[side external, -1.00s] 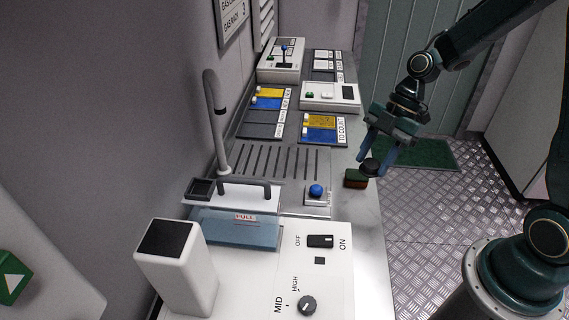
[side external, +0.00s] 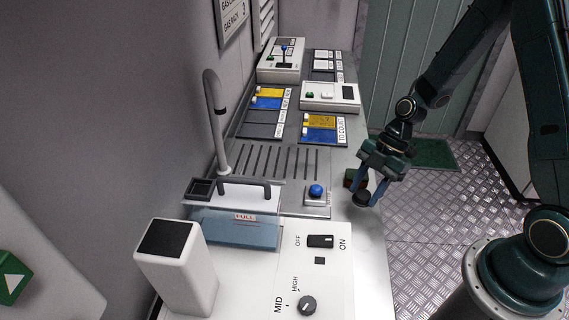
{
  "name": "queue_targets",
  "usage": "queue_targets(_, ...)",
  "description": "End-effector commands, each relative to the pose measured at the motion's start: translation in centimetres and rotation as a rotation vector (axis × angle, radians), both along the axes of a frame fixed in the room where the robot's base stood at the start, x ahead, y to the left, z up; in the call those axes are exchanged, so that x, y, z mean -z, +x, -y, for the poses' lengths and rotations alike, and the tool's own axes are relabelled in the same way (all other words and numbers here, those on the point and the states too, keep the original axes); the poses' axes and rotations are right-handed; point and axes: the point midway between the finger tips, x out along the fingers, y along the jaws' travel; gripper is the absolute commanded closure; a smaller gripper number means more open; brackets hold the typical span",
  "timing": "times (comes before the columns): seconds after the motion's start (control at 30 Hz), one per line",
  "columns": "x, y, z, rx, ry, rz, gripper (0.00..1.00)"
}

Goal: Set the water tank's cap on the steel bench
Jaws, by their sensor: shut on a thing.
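My gripper (side external: 365,190) is shut on a small round black cap (side external: 362,199) with its fingers pointing down. The cap is at the right edge of the steel bench (side external: 345,225), just in front of the sponge. I cannot tell whether it touches the bench top or hangs slightly above it. The water tank (side external: 240,232) is a translucent blue box marked FULL, with a white top and a dark handle. A dark square opening (side external: 201,188) shows at the left of its top.
A green and brown sponge (side external: 351,178) lies close behind the cap, partly hidden by a finger. A blue button box (side external: 316,194) stands to the left. A tap (side external: 217,120) rises beyond the tank. Slotted racks and switch boxes fill the far bench.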

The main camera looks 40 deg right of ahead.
Motion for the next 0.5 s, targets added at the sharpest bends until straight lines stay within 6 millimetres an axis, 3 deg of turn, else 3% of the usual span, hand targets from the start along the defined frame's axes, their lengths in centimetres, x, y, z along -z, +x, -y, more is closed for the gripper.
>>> queue_targets(0.5,3.6,0.0,0.0,0.000,0.000,0.000,0.79)
